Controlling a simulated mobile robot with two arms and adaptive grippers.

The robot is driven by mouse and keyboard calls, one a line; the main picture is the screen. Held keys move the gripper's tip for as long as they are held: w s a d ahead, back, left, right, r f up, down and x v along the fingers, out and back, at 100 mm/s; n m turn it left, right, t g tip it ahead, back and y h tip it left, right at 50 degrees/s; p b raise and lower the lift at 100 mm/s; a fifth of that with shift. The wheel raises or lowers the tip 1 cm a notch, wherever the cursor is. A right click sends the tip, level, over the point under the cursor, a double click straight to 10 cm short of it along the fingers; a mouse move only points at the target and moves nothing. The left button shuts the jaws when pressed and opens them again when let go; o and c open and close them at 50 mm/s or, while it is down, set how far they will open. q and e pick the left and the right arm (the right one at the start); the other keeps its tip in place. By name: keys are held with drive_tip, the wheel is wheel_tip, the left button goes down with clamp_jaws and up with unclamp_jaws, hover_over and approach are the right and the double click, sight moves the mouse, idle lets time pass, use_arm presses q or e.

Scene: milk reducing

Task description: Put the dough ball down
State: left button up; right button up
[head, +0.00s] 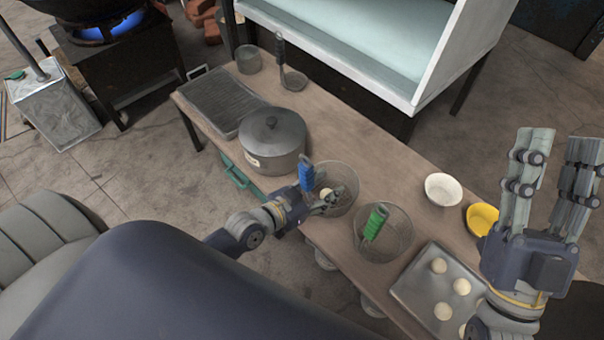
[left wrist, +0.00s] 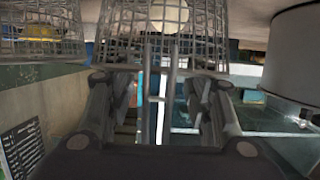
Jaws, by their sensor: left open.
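A pale dough ball (head: 326,193) lies in the wire basket with the blue handle (head: 306,177). In the left wrist view, a dough ball (left wrist: 168,14) shows through the mesh of the basket (left wrist: 120,35). My left gripper (head: 322,205) is open at the near side of that basket. In the left wrist view, its fingers (left wrist: 157,100) are apart, with thin metal rods showing between them; I cannot tell whether they touch. Several other dough balls (head: 438,265) lie on a metal tray (head: 412,288). My right gripper (head: 558,150) is raised at the right, fingers spread and empty.
A second wire basket with a green handle (head: 375,221) stands right of the first. A lidded pot (head: 272,142) stands to the left. A white bowl (head: 443,189) and a yellow bowl (head: 482,218) are near the tray. The table's middle far side is clear.

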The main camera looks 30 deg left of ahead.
use_arm(q)
drive_tip(key=p+v, duration=0.1)
drive_tip(key=v, duration=0.4)
drive_tip(key=shift+a+r+p, duration=0.1)
drive_tip(key=shift+r+p, duration=0.2)
drive_tip(key=shift+p, duration=0.1)
drive_tip(key=p+v, duration=0.1)
drive_tip(key=v, duration=0.6)
drive_tip(key=shift+p, duration=0.4)
use_arm(e)
drive_tip(key=w+f+g+h, duration=0.1)
drive_tip(key=f+g, duration=0.3)
drive_tip(key=f, duration=0.4)
drive_tip(key=w+f+g+h, duration=0.2)
drive_tip(key=w+f+g, duration=0.2)
drive_tip(key=f, duration=0.3)
drive_tip(key=shift+d+f+g, duration=0.35)
drive_tip(key=shift+f+g, duration=0.05)
drive_tip(key=shift+g, duration=0.4)
use_arm(q)
drive_tip(key=shift+w, duration=0.1)
use_arm(e)
drive_tip(key=shift+w, duration=0.1)
